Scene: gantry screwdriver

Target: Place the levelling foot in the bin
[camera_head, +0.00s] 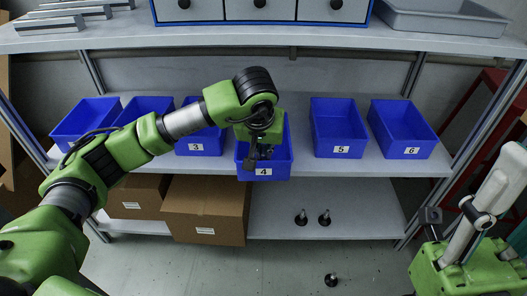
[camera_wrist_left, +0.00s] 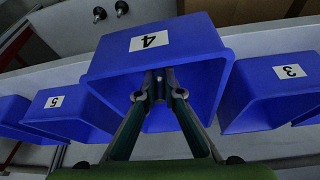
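My left gripper (camera_head: 264,154) is over the open blue bin marked 4 (camera_head: 286,165). In the left wrist view the two fingers (camera_wrist_left: 159,80) come together in front of bin 4 (camera_wrist_left: 112,62). Two black levelling feet stand on the lower shelf: one on the left (camera_head: 301,218), one on the right (camera_head: 324,218). A third levelling foot (camera_head: 331,280) is on the floor. The inside of bin 4 is mostly hidden by the gripper.
Bin 3 (camera_head: 199,148) and bin 5 (camera_head: 337,128) stand on either side of bin 4. Bin 6 (camera_head: 401,130) is farther right. Cardboard boxes (camera_head: 206,204) sit under the shelf at left. A drawer unit (camera_head: 262,10) and a grey tray (camera_head: 440,20) are on the top shelf.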

